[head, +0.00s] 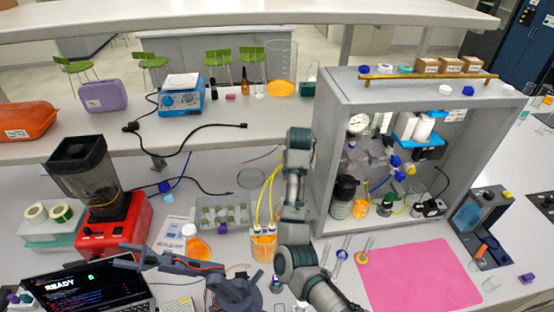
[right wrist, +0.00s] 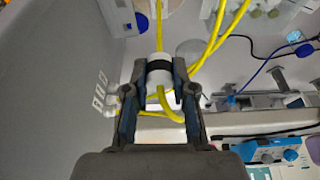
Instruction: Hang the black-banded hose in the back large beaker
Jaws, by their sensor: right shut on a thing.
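My right gripper (right wrist: 160,88) is shut on the white collar with a black band (right wrist: 159,72) on a yellow hose, in the right wrist view. The hose's yellow end (right wrist: 170,106) curls out below the collar. In the head view my right arm reaches toward the back and hides this gripper. A large clear beaker (head: 283,62) with orange liquid in its bottom stands on the back bench. Nearer, a beaker of orange liquid (head: 264,248) has yellow hoses (head: 266,200) running into it. My left gripper (head: 132,250) is low at the left; its opening is unclear.
A grey cabinet (head: 325,130) stands right of my right arm. A tube rack (head: 222,217), red blender (head: 112,222) and laptop (head: 85,285) are left. A blue hotplate (head: 181,100) sits on the back bench. The pink mat (head: 420,275) is mostly clear.

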